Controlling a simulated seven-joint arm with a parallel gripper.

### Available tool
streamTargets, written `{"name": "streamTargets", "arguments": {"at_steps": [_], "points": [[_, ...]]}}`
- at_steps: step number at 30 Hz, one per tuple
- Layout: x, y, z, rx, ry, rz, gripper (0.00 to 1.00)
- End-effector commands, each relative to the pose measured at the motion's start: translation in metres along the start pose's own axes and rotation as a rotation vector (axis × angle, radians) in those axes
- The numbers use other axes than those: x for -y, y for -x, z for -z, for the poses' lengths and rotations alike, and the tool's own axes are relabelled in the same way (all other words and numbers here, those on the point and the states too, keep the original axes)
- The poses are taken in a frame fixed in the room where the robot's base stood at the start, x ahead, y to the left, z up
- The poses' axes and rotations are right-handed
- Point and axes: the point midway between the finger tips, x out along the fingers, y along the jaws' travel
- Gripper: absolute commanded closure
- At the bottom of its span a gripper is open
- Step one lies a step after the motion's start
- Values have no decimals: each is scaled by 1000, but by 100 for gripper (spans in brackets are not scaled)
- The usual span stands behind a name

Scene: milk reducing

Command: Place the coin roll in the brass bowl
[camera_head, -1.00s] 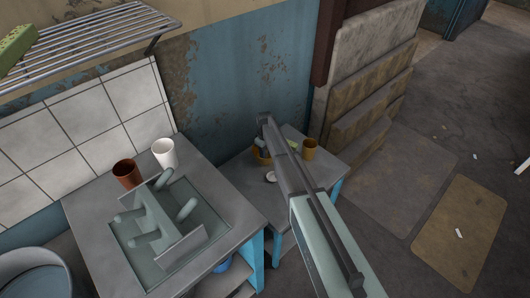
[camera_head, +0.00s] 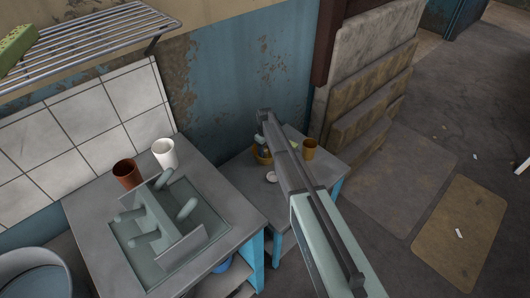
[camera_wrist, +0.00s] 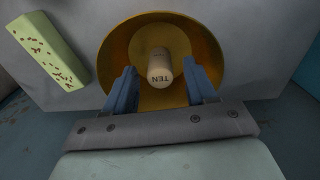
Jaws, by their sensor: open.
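The coin roll (camera_wrist: 159,69) is a pale tan cylinder with "TEN" printed on it. In the wrist view it shows within the outline of the brass bowl (camera_wrist: 119,42), near its middle. My gripper (camera_wrist: 162,82) is open over the bowl, its two blue fingers apart on either side of the coin roll; I cannot tell whether either touches it. In the head view the bowl (camera_head: 262,157) sits on the small table and is mostly hidden behind my arm. The coin roll cannot be made out clearly there.
A green speckled block (camera_wrist: 47,52) lies beside the bowl. An ochre cup (camera_head: 310,149) and a small white item (camera_head: 271,177) are on the same table. A white cup (camera_head: 163,153) and a brown cup (camera_head: 127,174) stand by the sink on the left.

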Motion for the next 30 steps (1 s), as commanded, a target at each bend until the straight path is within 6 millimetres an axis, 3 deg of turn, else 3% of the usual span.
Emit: {"name": "streamTargets", "arguments": {"at_steps": [6,15,21,30], "points": [[0,44,0,-2,0,-2,44],[0,86,0,-1,0,-1,44],[0,98,0,0,0,0,44],[0,98,0,0,0,0,44]]}}
